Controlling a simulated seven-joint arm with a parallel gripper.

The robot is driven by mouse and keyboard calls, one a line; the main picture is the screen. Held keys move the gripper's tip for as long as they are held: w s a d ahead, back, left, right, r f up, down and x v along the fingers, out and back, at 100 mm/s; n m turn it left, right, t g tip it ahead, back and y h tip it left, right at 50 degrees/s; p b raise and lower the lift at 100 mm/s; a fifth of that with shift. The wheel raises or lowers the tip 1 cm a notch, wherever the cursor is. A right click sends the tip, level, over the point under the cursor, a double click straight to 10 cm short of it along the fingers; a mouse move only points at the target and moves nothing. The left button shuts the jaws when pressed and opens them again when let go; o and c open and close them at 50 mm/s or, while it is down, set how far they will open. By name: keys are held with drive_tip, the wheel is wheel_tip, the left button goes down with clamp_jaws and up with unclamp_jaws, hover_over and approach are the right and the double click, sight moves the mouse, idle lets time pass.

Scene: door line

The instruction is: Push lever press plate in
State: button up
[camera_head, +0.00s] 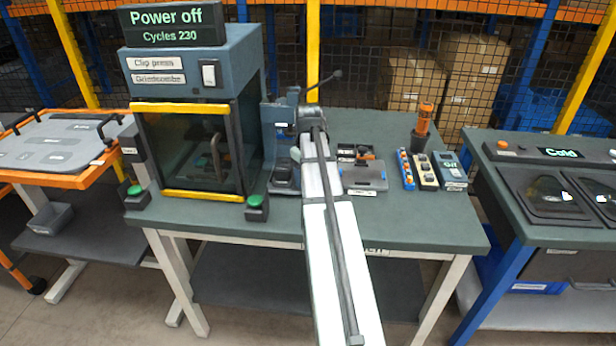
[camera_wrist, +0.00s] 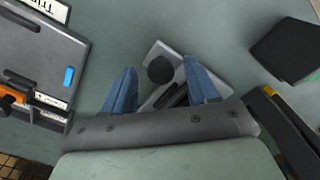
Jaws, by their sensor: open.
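The lever press (camera_head: 282,125) is a blue-grey upright unit on the bench, just right of the clip press, with a dark lever (camera_head: 325,86) rising to the right. My arm covers part of it. In the wrist view a light grey plate (camera_wrist: 153,50) carries a round black knob (camera_wrist: 160,69) and a dark bar (camera_wrist: 176,97); it seems to be the press's plate. My gripper (camera_wrist: 158,66) is open, its blue fingers on either side of the knob and bar. Contact cannot be told. My fingertips cannot be made out in the head view.
A grey tray (camera_head: 365,180) with an orange part lies right of my arm, also in the wrist view (camera_wrist: 40,55). Small boxes (camera_head: 427,170) stand farther right. The bench front right is clear.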

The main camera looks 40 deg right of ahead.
drive_tip(key=shift+f, duration=0.1)
clamp_jaws()
idle(0.6)
